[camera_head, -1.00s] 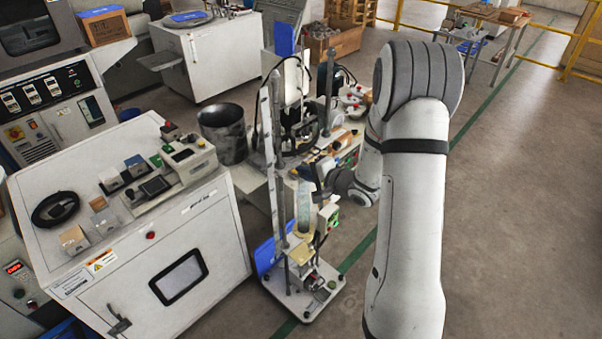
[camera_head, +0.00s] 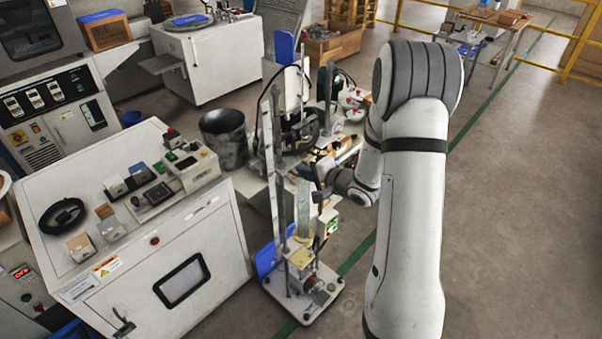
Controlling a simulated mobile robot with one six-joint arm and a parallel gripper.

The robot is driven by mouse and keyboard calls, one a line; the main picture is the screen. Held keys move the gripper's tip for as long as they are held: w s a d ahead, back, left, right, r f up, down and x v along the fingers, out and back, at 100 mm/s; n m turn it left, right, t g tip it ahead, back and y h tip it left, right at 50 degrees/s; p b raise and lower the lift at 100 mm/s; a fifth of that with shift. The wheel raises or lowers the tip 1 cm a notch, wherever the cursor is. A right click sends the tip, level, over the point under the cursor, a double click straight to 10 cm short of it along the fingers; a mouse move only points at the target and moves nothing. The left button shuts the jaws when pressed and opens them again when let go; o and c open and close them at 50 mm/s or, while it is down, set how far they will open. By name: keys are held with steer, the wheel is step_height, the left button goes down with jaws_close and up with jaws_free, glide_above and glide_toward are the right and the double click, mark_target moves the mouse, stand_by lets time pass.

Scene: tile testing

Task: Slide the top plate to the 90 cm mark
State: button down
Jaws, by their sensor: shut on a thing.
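A tall test stand with two upright metal posts (camera_head: 272,170) rises from a white base plate (camera_head: 318,306) on the floor at the picture's centre. A pale yellowish upright strip (camera_head: 303,210) stands beside the posts; its marks are too small to read. My gripper (camera_head: 319,193) reaches in from the right at the upper part of the stand, next to the strip. It is shut on the top plate, which is small and mostly hidden by the gripper and posts. A tan block (camera_head: 301,258) sits low on the stand.
A white cabinet (camera_head: 130,290) with a control box and small blocks on top stands close on the left. The floor (camera_head: 520,220) to the right is clear.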

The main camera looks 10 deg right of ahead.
steer(key=shift+r+p, duration=1.8)
steer(key=shift+r, duration=0.2)
step_height(320, 180, up, 6)
steer(key=p, duration=0.5)
steer(key=shift+p, duration=0.35)
steer(key=c, duration=1.6)
jaws_free()
steer(key=shift+f, duration=0.15)
steer(key=shift+o, duration=0.2)
steer(key=shift+d, duration=0.1)
steer(key=p+v, duration=0.3)
steer(key=v, duration=0.4)
